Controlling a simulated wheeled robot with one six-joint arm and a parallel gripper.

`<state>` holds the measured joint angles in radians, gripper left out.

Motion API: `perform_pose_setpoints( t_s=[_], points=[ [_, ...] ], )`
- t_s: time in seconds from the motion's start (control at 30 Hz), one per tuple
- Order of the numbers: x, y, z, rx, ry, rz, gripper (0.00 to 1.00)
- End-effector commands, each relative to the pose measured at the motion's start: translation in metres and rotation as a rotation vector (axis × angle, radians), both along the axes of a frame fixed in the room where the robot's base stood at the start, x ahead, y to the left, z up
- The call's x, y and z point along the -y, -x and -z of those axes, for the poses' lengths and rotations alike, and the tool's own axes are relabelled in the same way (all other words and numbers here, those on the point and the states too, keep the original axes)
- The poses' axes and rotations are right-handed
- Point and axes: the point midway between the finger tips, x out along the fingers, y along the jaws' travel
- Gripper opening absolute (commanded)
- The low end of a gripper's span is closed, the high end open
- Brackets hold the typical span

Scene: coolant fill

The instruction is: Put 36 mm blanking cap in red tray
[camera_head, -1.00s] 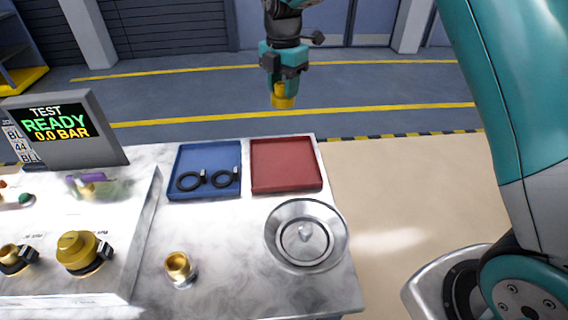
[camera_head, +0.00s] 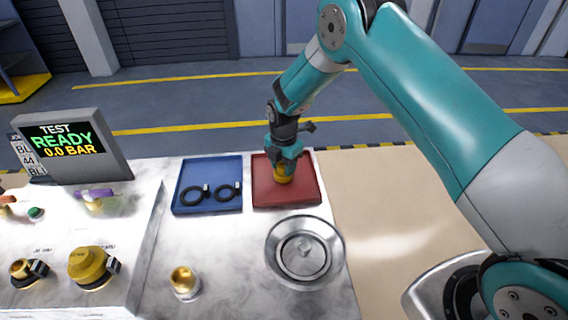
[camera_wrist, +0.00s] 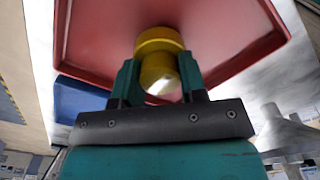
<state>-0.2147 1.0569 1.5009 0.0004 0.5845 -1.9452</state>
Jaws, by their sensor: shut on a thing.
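My gripper (camera_head: 284,165) is over the red tray (camera_head: 303,193), near its middle. It is shut on a yellow, gold-coloured cap (camera_head: 282,177). In the wrist view the cap (camera_wrist: 160,50) sits between the two teal fingers, with the red tray (camera_wrist: 225,30) behind it. The cap is low in the tray area; I cannot tell whether it touches the tray floor.
A blue tray (camera_head: 207,165) with two black rings (camera_head: 229,192) stands left of the red tray. A round metal bowl (camera_head: 278,255) is in front. A brass fitting (camera_head: 184,280) stands front left. A test panel with a screen (camera_head: 70,150) is at the left.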

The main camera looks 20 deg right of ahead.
Motion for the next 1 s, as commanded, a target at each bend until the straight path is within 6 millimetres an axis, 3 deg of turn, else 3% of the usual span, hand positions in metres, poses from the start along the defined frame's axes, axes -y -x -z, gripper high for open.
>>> perform_pose_setpoints(
  t_s=[0.43, 0.47, 0.53, 0.83, 1.0],
  points=[
    [0.000, 0.000, 0.011, 0.001, -0.001, 0.000, 0.16],
    [0.000, 0.000, 0.009, 0.001, -0.001, 0.000, 0.46],
    [0.000, 0.000, 0.009, 0.001, -0.001, 0.000, 0.62],
    [0.000, 0.000, 0.008, 0.001, -0.001, 0.000, 0.64],
    [0.000, -0.002, -0.007, 0.005, -0.001, 0.000, 0.64]
  ],
)
